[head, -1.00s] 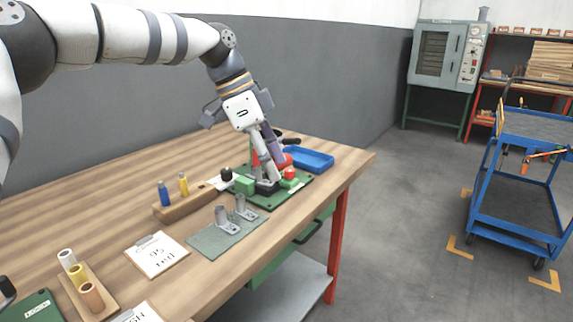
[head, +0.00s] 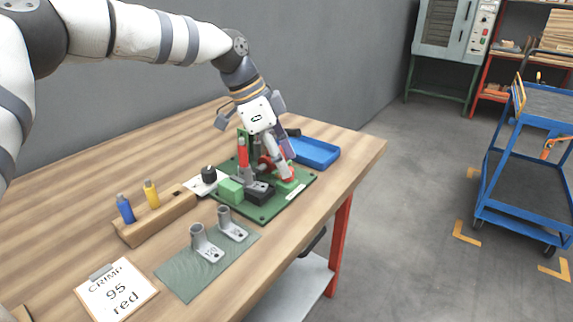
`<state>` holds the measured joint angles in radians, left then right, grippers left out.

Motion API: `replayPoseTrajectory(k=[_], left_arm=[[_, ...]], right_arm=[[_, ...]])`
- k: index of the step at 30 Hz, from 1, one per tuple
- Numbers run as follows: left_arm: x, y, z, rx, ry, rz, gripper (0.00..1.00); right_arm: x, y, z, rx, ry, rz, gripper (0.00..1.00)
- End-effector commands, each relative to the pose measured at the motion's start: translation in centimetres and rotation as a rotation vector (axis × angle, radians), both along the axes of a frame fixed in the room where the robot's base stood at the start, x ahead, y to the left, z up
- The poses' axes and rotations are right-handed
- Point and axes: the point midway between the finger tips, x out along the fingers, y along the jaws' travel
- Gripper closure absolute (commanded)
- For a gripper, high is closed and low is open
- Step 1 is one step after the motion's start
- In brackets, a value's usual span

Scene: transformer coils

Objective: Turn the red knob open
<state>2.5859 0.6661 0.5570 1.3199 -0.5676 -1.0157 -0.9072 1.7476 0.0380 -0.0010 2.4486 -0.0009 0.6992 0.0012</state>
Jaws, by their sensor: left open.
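The red knob (head: 287,179) sits on a small green block at the right side of a green base plate (head: 263,213). Only a little of its red shows, because the fingers of my left gripper (head: 283,167) cover most of it. My left gripper is open and points down at the knob from above. I cannot tell whether its fingers touch the knob. My right gripper is not in view.
An upright red handle (head: 243,152) and another green block (head: 230,191) stand on the plate near my left gripper. A blue tray (head: 316,152) lies behind it. Two grey metal lugs stand on a mat (head: 190,270) in front.

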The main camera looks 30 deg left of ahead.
Motion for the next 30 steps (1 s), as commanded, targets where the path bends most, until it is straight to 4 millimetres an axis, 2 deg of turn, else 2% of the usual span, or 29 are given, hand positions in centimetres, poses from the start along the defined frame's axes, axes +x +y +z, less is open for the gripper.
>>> replayPoseTrajectory(k=[4,12,13,18,19,30], left_arm=[[0.34,-0.58,-1.53,-0.001,-0.001,0.0,0.56],[0.41,-0.69,-1.7,0.0,-0.002,0.0,0.56],[0.41,-0.69,-1.7,0.0,-0.002,0.0,0.59],[0.41,-0.68,-1.69,0.0,-0.002,0.0,0.97],[0.41,-0.68,-1.69,0.0,-0.002,0.0,1.0],[0.33,-0.72,-1.37,0.001,-0.004,0.045,1.0]], right_arm=[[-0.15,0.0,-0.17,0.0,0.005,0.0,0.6],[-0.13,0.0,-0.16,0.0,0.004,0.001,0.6],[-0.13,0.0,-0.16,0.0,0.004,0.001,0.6],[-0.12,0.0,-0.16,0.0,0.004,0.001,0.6],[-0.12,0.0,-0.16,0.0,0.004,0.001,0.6],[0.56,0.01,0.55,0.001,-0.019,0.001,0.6]])
